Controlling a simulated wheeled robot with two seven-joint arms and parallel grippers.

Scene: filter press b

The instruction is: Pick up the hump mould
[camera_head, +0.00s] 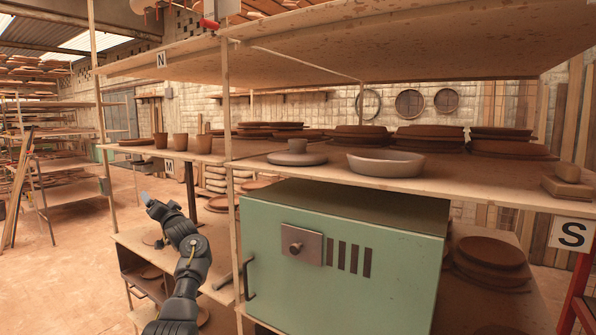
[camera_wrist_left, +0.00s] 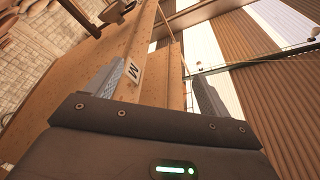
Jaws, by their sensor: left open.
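A grey, low domed piece with a short knob on top, which looks like the hump mould (camera_head: 297,157), sits on the middle shelf board in the head view, left of a wide grey bowl (camera_head: 386,164). My left gripper (camera_head: 147,197) is left of the shelf's front post, lower than the mould and well apart from it. In the left wrist view the left gripper (camera_wrist_left: 157,85) has its fingers spread with nothing between them. The mould does not show in that view. My right gripper is not in view.
The shelf board (camera_head: 440,190) has an upright post (camera_head: 229,120) between my left arm and the mould. A green metal cabinet (camera_head: 400,260) stands below. Stacks of brown discs (camera_head: 430,137) stand behind, and small cups (camera_head: 176,143) stand at left. An upper board (camera_head: 400,50) overhangs everything.

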